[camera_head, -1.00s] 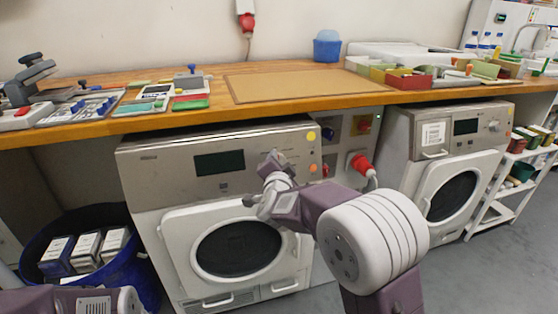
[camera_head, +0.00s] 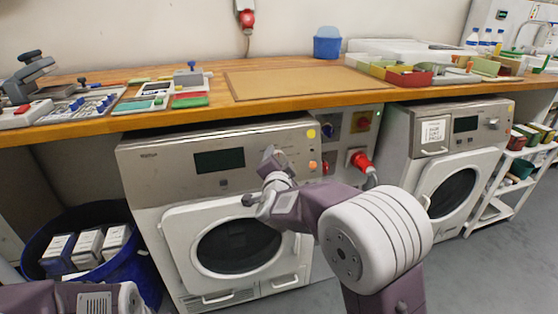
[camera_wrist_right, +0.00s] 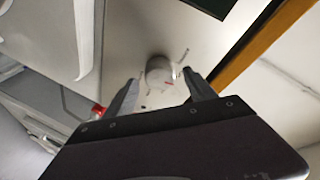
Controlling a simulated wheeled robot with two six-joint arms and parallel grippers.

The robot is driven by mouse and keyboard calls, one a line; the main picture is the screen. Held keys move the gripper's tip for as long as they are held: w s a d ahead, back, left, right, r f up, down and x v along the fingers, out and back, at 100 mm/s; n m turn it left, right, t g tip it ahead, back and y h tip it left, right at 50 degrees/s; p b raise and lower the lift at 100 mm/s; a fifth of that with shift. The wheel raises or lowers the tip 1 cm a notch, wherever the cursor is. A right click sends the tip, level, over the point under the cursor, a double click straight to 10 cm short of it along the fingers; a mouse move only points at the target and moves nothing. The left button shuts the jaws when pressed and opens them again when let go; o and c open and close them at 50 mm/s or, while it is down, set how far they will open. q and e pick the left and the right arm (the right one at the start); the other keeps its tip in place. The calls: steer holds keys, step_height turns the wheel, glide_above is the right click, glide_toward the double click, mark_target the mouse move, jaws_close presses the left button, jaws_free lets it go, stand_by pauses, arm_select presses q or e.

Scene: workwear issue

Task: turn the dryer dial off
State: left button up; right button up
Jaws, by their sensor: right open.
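The near grey machine (camera_head: 145,172) under the workbench has a dark display and a round door. My right gripper (camera_head: 260,180) is in front of its control panel, to the right of the display, and covers part of the panel. The right gripper (camera_wrist_right: 163,93) is open there, one finger to each side below the dial in the picture. I cannot tell whether the fingers touch it. Of my left arm only a part shows at the lower left; its fingers are not visible.
The wooden worktop (camera_head: 335,98) overhangs the panel closely. A red plug (camera_head: 361,161) sticks out right of the machine. A second machine (camera_head: 398,130) stands further right. A blue bin (camera_head: 125,270) with boxes stands at the left.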

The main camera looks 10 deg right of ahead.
steer(key=p+v, duration=0.2)
steer(key=v, duration=0.5)
steer(key=s+d+m+h, duration=0.1)
steer(key=d+h, duration=0.1)
steer(key=d, duration=0.4)
steer(key=s+a+f+n+g+y, duration=0.3)
steer(key=s+f+n+g+y, duration=0.45)
steer(key=f, duration=0.85)
steer(key=s+f+n+g+h, duration=0.1)
steer(key=s+f+n+g, duration=0.2)
steer(key=s, duration=0.4)
steer(key=s+f+n+g, duration=0.3)
steer(key=s, duration=0.4)
step_height(320, 180, up, 38)
steer(key=s+p, duration=0.2)
steer(key=p, duration=3.6)
steer(key=shift+s+a+n+g, duration=0.25)
steer(key=shift+n+g, duration=0.1)
steer(key=shift+g, duration=0.1)
steer(key=shift+f, duration=0.1)
